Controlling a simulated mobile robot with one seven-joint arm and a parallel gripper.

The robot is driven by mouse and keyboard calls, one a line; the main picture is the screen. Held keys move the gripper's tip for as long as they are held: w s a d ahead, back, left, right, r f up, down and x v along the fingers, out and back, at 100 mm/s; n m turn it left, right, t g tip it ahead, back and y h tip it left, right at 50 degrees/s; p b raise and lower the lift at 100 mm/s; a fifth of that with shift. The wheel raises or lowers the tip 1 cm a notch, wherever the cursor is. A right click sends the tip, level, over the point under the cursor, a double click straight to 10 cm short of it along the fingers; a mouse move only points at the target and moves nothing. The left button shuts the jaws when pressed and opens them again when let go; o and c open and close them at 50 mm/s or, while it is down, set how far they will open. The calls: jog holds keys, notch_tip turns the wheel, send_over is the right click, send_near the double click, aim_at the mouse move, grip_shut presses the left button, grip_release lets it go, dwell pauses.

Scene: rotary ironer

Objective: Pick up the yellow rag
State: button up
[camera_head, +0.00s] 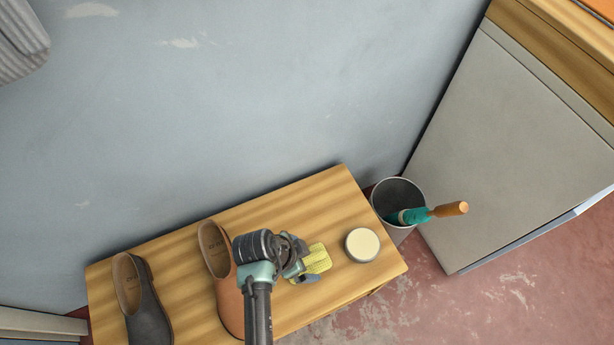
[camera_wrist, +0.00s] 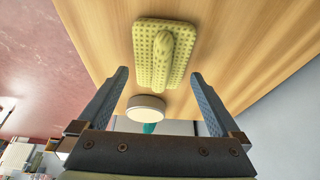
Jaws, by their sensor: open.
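The yellow rag (camera_head: 318,259) lies on the wooden bench, partly hidden behind my gripper in the head view. In the wrist view the yellow rag (camera_wrist: 163,52) is a flat dimpled rectangle with a raised ridge along its middle. My gripper (camera_head: 305,272) is close to the rag in the head view. In the wrist view my gripper (camera_wrist: 160,82) has its two fingers wide apart and nothing between them. The rag shows beyond the fingertips, in line with the gap, and no contact is visible.
A round cream-topped tin (camera_head: 362,244) stands right of the rag on the wooden bench (camera_head: 335,190). A brown clog (camera_head: 215,250) and a grey clog (camera_head: 140,300) stand to the left. A bin (camera_head: 397,190) holding a teal, wooden-handled tool is beyond the bench's right end.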

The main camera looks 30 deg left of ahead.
aim_at(308, 260)
jog(key=shift+x, duration=0.95)
jog(key=shift+c, duration=0.2)
jog(key=c, duration=1)
jog(key=shift+r, duration=0.1)
jog(key=shift+c, duration=0.2)
notch_tip(308, 260, up, 10)
jog(key=p, duration=0.3)
jog(key=shift+p, duration=0.3)
